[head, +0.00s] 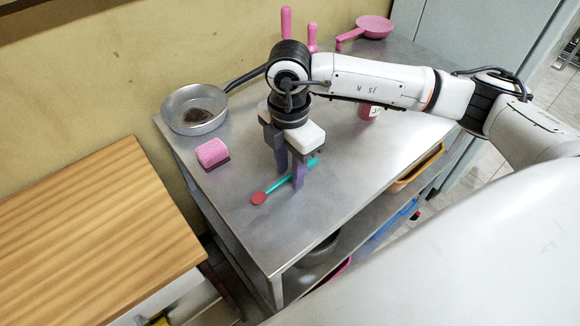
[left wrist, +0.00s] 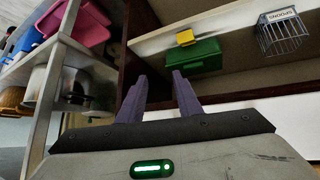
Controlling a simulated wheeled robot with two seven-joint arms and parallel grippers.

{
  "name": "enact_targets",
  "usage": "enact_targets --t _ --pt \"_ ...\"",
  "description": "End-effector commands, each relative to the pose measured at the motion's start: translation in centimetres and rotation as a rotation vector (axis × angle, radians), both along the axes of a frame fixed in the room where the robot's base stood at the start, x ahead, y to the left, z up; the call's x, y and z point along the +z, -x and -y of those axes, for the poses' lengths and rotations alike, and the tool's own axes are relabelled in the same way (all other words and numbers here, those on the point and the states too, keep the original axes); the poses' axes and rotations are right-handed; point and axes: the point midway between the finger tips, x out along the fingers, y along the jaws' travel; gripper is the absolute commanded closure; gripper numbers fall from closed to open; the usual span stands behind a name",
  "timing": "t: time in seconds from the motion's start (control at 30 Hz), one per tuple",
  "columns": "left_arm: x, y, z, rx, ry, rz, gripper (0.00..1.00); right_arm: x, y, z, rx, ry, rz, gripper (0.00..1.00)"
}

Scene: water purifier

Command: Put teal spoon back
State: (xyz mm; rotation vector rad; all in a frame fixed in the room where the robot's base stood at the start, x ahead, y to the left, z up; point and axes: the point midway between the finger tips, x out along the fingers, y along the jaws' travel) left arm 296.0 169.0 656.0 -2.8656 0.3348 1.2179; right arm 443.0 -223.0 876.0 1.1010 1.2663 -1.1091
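The teal spoon (head: 275,187) lies on the metal table, with a teal handle and a reddish bowl toward the lower left. My right gripper (head: 292,181) points down over its handle. Its two purple fingers stand apart, one on each side of the handle, and their tips are close to the tabletop. I cannot tell whether they touch the spoon. My left gripper (left wrist: 158,76) is open and empty, in front of shelves. A wire basket (left wrist: 284,38) with a label that seems to read "SPOONS" is at the upper right of the left wrist view.
On the table are a metal pan (head: 194,110), a pink sponge (head: 212,152), a pink strainer (head: 374,27) and a red container (head: 368,111). A wooden table (head: 95,230) stands at left. A green box (left wrist: 195,58) and yellow block (left wrist: 185,38) are near the basket.

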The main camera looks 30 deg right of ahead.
Motion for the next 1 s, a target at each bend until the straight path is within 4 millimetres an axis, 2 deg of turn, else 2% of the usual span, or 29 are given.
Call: enact_targets --t 0.37,0.47,0.8,1.0 --pt "0.3 0.0 0.0 0.000 0.000 -0.001 0.68 0.7 -0.1 0.0 0.000 0.000 0.002 0.68" --pt "0.2 0.0 0.0 0.000 0.000 0.000 0.68 2.1 -0.2 0.0 0.000 -0.001 0.005 0.68" --pt "-0.2 0.1 0.0 0.000 0.000 -0.001 0.68 9.3 -0.1 -0.1 0.001 -0.001 0.006 0.68" --pt "-0.2 0.1 0.0 0.000 0.000 -0.001 0.68 11.8 0.0 -0.1 0.000 0.000 0.002 0.68"
